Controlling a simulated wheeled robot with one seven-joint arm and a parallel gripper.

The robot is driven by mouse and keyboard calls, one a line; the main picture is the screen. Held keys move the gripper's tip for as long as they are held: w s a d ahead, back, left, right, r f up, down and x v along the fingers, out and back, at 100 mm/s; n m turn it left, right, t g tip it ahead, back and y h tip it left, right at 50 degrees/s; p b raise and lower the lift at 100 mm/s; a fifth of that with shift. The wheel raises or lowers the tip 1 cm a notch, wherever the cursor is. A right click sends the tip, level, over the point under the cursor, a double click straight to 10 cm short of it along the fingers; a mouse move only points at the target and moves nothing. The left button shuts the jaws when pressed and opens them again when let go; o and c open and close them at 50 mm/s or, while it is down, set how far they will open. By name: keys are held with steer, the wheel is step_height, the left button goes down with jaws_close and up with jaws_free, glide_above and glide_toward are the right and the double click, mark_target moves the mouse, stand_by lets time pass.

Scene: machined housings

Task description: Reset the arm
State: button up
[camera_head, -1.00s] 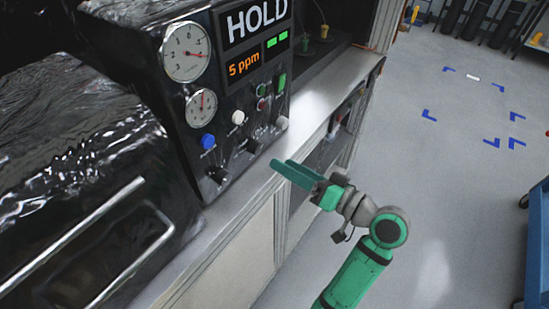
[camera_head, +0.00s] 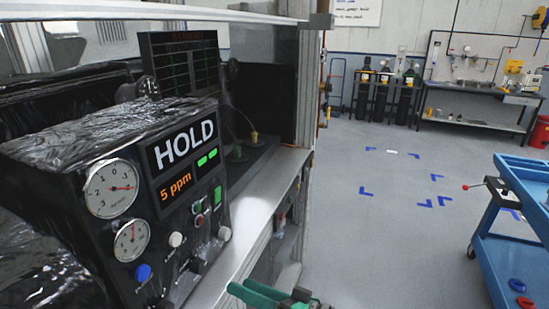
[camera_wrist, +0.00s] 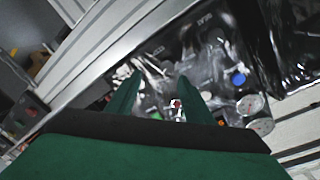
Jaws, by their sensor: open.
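My gripper (camera_head: 250,291) shows at the bottom edge of the head view, with green fingers beside the front edge of the bench. The rest of my arm is mostly below the frame. In the wrist view the two green fingers (camera_wrist: 158,80) are apart, with nothing held between them. Beyond them is the dark control panel (camera_wrist: 215,60) with its knobs and gauges. The panel (camera_head: 165,205) also stands at the left of the head view, with two dials, a HOLD sign and a 5 ppm display.
The metal bench ledge (camera_head: 235,240) runs along the panel's front. A blue cart (camera_head: 525,240) stands at the right. Gas cylinders (camera_head: 387,95) and a workbench (camera_head: 470,95) are at the back wall. The floor (camera_head: 370,250) between bench and cart is clear.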

step_height(320, 180, down, 14)
steer(key=d+m+t+h, duration=0.2)
steer(key=m+t+h, duration=0.3)
steer(key=m, duration=0.1)
steer(key=s+d+f+m+h, duration=0.35)
steer(key=s+f+h, duration=0.35)
steer(key=s+f, duration=0.3)
steer(key=s+d+f+n+t+h, duration=0.1)
steer(key=s+d+n+t+h, duration=0.2)
steer(key=s, duration=1.2)
steer(key=s+a+r+n, duration=0.1)
steer(key=s+r+n, duration=0.1)
steer(key=s+r, duration=0.3)
steer(key=shift+s+a+h, duration=0.3)
steer(key=shift+s, duration=0.5)
steer(key=shift+w+f, duration=0.1)
steer(key=shift+w, duration=0.05)
stand_by(0.6)
